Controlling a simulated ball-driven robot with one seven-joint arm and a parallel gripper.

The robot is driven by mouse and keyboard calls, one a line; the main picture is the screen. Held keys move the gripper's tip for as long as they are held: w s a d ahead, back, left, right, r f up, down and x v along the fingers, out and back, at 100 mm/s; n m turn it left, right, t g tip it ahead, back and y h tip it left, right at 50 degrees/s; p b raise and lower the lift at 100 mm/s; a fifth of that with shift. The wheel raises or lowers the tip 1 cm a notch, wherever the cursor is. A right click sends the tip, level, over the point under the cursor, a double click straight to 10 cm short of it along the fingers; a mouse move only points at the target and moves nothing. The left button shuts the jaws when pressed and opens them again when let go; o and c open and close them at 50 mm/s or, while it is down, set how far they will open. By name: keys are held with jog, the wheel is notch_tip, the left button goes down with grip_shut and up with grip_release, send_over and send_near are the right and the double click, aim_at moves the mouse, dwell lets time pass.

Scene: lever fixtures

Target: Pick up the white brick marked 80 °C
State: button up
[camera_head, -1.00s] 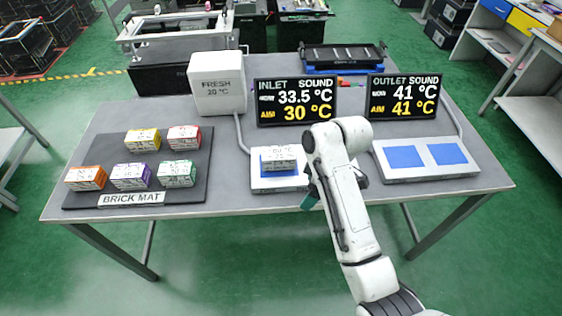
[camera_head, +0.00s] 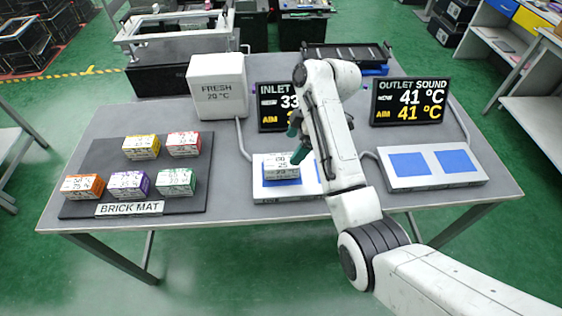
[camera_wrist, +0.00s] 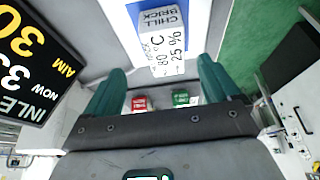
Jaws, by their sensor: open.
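The white brick marked 80 °C (camera_head: 281,167) sits on a blue pad on the white inlet plate (camera_head: 285,196), at the middle of the table. In the wrist view the brick (camera_wrist: 164,48) shows "CHILL BRICK", "80 °C" and "25 %", beyond the fingertips and roughly between them. My gripper (camera_head: 298,140) has green fingers and is just above and right of the brick in the head view. In the wrist view my gripper (camera_wrist: 163,76) is open, with nothing between its fingers. My arm hides part of the inlet plate's right side.
The brick mat (camera_head: 78,196) at left holds several coloured bricks. The inlet display (camera_head: 270,105), partly hidden by my arm, stands behind the plate. The outlet display (camera_head: 410,100) and outlet plate (camera_head: 432,182) are at right.

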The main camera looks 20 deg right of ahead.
aim_at(283, 160)
jog(key=x, duration=0.4)
jog(key=shift+a+f, duration=0.1)
jog(key=x, duration=0.1)
jog(key=p+x, duration=0.1)
jog(key=x, duration=0.1)
jog(key=a+x, duration=0.1)
jog(key=shift+s+f, duration=0.1)
jog(key=shift+s, duration=0.1)
jog(key=shift+a+f, duration=0.15)
jog(key=shift+f, duration=0.2)
jog(key=shift+f, duration=0.25)
jog(key=shift+c, duration=0.2)
jog(key=shift+w, duration=0.1)
jog(key=c, duration=1.2)
